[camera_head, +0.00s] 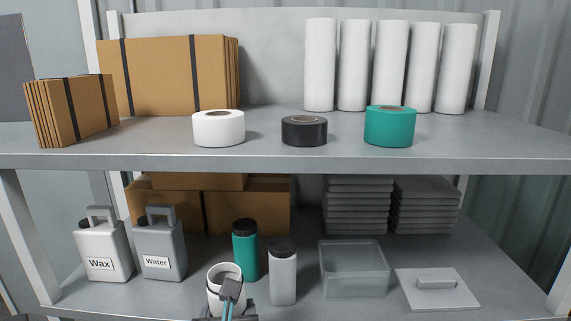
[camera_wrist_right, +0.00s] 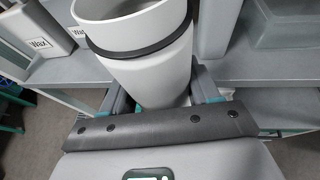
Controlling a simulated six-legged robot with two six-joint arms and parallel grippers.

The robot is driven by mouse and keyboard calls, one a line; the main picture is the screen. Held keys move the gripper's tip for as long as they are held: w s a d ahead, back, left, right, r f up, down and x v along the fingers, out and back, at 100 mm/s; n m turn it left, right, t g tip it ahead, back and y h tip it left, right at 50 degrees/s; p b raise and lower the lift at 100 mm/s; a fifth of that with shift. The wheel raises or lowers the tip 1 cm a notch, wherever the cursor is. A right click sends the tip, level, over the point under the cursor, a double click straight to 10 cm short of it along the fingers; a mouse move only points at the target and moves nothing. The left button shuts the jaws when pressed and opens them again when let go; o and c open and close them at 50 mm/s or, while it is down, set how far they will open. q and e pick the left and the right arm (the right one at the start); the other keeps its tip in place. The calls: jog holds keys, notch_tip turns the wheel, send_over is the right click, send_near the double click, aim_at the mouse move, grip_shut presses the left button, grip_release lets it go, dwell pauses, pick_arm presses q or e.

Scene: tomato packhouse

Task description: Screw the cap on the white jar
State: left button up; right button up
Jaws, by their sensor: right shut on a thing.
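The white jar (camera_head: 283,278) stands upright on the lower shelf. A dark cap (camera_head: 282,244) sits on its top; I cannot tell how tight it is. Part of the jar's side also shows in the right wrist view (camera_wrist_right: 213,28). My right gripper (camera_head: 229,307) is left of the jar and nearer to me. It is shut on an open white cup (camera_head: 215,276) with a dark band below its rim. In the right wrist view the cup (camera_wrist_right: 150,72) is between the jaws (camera_wrist_right: 163,98). The cup's base is hidden. My left gripper is not in view.
A teal jar (camera_head: 245,262) with a dark cap stands behind the cup. Wax (camera_head: 90,245) and Water (camera_head: 165,245) jugs are left. A clear box (camera_head: 353,283) and a flat grey lid (camera_head: 437,297) are right. The upper shelf edge (camera_head: 300,164) overhangs.

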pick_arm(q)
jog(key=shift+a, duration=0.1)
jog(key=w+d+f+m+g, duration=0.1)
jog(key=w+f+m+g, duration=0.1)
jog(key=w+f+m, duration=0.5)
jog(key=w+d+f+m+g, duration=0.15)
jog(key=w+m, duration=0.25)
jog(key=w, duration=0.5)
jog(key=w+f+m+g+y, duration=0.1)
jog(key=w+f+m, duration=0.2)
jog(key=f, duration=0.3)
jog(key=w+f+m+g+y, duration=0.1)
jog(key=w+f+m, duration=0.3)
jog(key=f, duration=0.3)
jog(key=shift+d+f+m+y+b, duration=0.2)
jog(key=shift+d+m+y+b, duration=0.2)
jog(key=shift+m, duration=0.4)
pick_arm(e)
jog(key=s+d+f+m+g+h, duration=0.1)
jog(key=d+f+m+h, duration=0.5)
jog(key=d+f, duration=0.6)
jog(key=s+d+f+m+g+h, duration=0.1)
jog(key=d+f+m+g+h, duration=0.3)
jog(key=d+f, duration=0.8)
jog(key=d+m+h, duration=0.1)
jog(key=d+h, duration=0.1)
jog(key=d, duration=0.2)
jog(key=shift+s+f+m, duration=0.3)
jog(key=shift+f+m, duration=0.05)
jog(key=shift+m, duration=0.05)
